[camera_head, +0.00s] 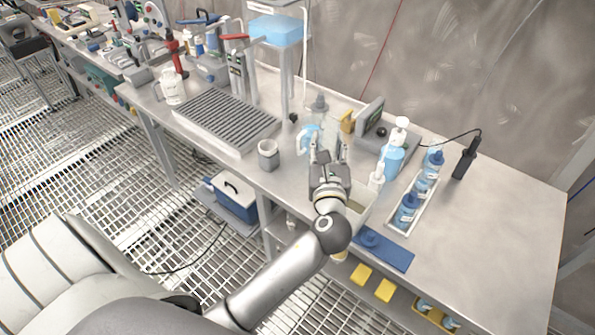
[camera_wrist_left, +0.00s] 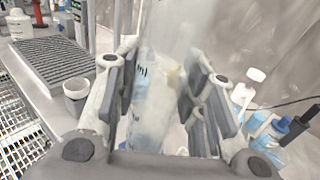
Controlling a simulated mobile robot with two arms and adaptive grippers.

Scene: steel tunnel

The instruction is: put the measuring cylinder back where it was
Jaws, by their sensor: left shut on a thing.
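A clear measuring cylinder (camera_wrist_left: 152,100) with dark marks on its side stands between the fingers in the left wrist view, and other things show through it. My left gripper (camera_head: 328,152) is shut on it, above the steel bench (camera_head: 480,240). In the head view the cylinder is hard to make out against the clear and blue bottles behind the fingers. The cylinder's lower end is hidden by my gripper, so I cannot tell whether it touches the bench. My right gripper is in neither view.
A grey cup (camera_head: 268,155) and a slatted drainer (camera_head: 222,122) lie left of my gripper. To the right are a pump bottle (camera_head: 392,158) and a tray (camera_head: 398,229) of blue-capped bottles. A blue mat (camera_head: 390,254) lies at the front edge. The bench's right end is clear.

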